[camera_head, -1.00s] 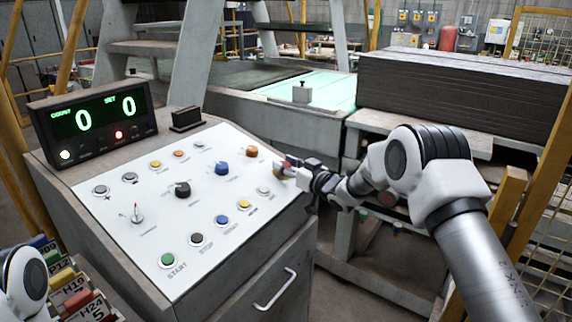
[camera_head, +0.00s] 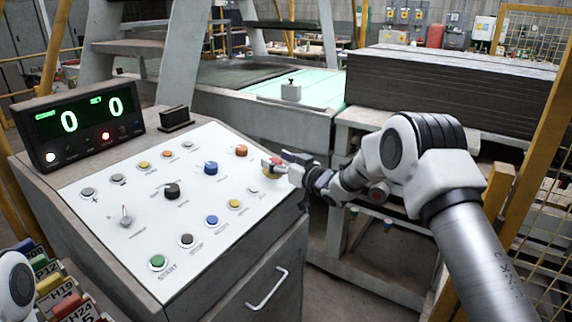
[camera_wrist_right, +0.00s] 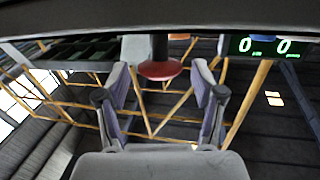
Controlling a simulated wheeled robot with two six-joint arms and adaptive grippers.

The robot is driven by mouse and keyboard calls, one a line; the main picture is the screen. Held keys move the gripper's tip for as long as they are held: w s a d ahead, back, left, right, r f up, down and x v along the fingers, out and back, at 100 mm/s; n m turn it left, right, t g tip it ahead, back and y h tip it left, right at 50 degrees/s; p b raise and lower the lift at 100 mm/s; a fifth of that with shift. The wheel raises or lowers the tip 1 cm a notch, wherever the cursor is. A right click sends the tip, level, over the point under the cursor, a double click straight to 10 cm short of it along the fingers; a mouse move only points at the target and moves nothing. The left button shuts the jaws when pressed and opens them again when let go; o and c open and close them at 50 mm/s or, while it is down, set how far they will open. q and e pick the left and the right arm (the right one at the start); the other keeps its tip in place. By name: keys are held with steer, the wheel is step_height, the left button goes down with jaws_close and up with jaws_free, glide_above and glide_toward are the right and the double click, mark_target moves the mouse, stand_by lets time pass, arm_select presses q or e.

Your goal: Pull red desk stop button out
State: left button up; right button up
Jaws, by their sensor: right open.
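The red desk stop button (camera_head: 275,162) is at the right edge of the white control panel (camera_head: 140,220), partly hidden by my right gripper (camera_head: 283,165). In the right wrist view the red round button head (camera_wrist_right: 160,70) on a dark stem lies between and just beyond the two fingertips. My right gripper (camera_wrist_right: 163,85) is open, with a finger on either side of the button and visible gaps. I cannot tell any contact. Part of my left arm shows at the lower left edge of the head view; its gripper is not seen.
The desk carries several knobs and buttons, including an orange knob (camera_head: 241,151) and a blue knob (camera_head: 211,168) near the gripper. A counter display (camera_head: 80,125) stands at the back left. A stack of dark boards (camera_head: 450,90) is behind my right arm.

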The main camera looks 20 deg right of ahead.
steer(key=v, duration=1.1)
steer(key=shift+s, duration=0.2)
